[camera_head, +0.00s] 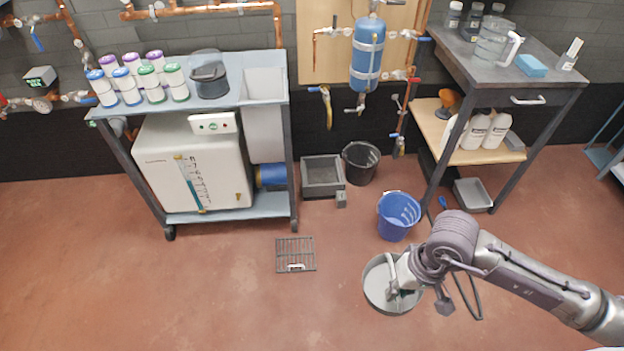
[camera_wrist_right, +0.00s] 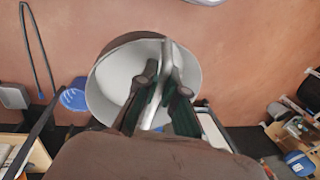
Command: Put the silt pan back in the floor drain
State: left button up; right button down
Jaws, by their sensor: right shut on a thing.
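The silt pan (camera_head: 377,296) is a round, light grey pan with an upright handle. It is at the lower right of the head view, and its pale inside (camera_wrist_right: 110,85) shows in the wrist view. My right gripper (camera_head: 398,274) is shut on its handle; the wrist view shows the grey handle between the fingers (camera_wrist_right: 160,82). A square grey open box with a thick rim, which looks like the floor drain (camera_head: 308,193), is at the foot of the back wall, up and left of the pan. My left gripper is not in view.
A dark grate (camera_head: 296,254) lies on the floor left of the pan. A wheeled trolley (camera_head: 230,207) stands left, a workbench (camera_head: 541,82) right. Open floor lies in front.

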aim_at(322, 181)
jog(key=i+l+u, duration=0.2)
jog(key=u, duration=0.25)
jog(key=i+l+u, duration=0.25)
jog(key=u, duration=0.25)
